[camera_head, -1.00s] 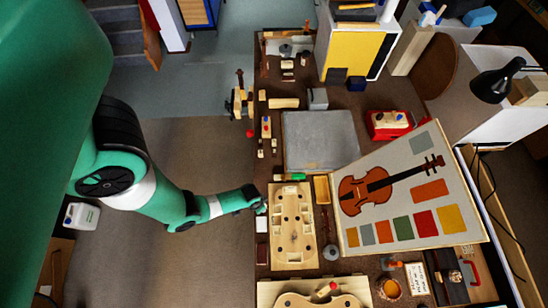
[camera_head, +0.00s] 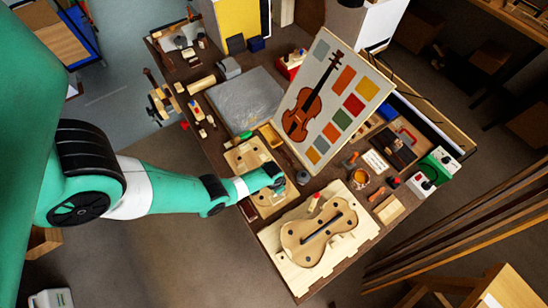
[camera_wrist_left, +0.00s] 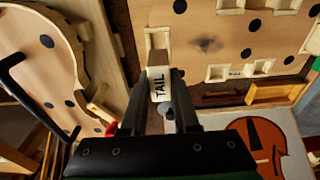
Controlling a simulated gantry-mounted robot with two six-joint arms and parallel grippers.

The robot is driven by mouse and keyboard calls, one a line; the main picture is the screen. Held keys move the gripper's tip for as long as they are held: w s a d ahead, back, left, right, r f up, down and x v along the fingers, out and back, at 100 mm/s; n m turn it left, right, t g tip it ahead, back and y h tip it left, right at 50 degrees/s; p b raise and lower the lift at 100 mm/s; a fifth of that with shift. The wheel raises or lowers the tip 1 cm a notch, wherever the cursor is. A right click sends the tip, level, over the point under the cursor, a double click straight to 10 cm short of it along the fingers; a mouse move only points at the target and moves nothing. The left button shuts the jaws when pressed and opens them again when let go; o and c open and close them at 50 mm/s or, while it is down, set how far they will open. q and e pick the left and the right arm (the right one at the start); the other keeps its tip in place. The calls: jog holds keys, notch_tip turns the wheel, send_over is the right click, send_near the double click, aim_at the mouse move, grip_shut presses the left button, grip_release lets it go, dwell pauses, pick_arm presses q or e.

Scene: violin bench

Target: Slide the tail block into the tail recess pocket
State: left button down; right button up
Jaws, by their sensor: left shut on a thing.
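My left gripper (camera_wrist_left: 159,92) is shut on the tail block (camera_wrist_left: 158,78), a small pale block with a "TAIL" label. In the left wrist view the block points at a wooden pocket (camera_wrist_left: 157,40) at the edge of the pale mould board (camera_wrist_left: 205,25). I cannot tell whether the block touches the pocket or is partly in it. In the head view the left gripper (camera_head: 277,182) is over the near end of the mould board (camera_head: 240,158) and hides part of it; the block is not visible there. My right gripper is not in view.
A violin body on a pale board (camera_head: 320,238) lies close to the gripper. A yellow tray (camera_head: 270,135) and a dark round object (camera_head: 302,177) are beside the mould board. A tilted violin picture panel (camera_head: 345,85) stands behind. A grey slab (camera_head: 230,105) lies farther left.

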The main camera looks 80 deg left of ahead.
pick_arm(q)
notch_tip(320, 180, down, 6)
jog(key=b, duration=0.5)
jog(key=shift+r+b, duration=0.1)
jog(key=shift+b, duration=0.3)
jog(key=shift+f+b, duration=1.25)
dwell(1.0)
jog(key=c, duration=0.6)
grip_release()
jog(key=r+p, duration=0.4)
jog(key=s+r+p, duration=0.1)
jog(key=r+p, duration=0.2)
jog(key=p, duration=0.1)
jog(key=r+p, duration=0.4)
jog(key=shift+s+d+r, duration=0.15)
jog(key=shift+d+r, duration=0.1)
jog(key=shift+r, duration=0.1)
jog(key=shift+f, duration=0.1)
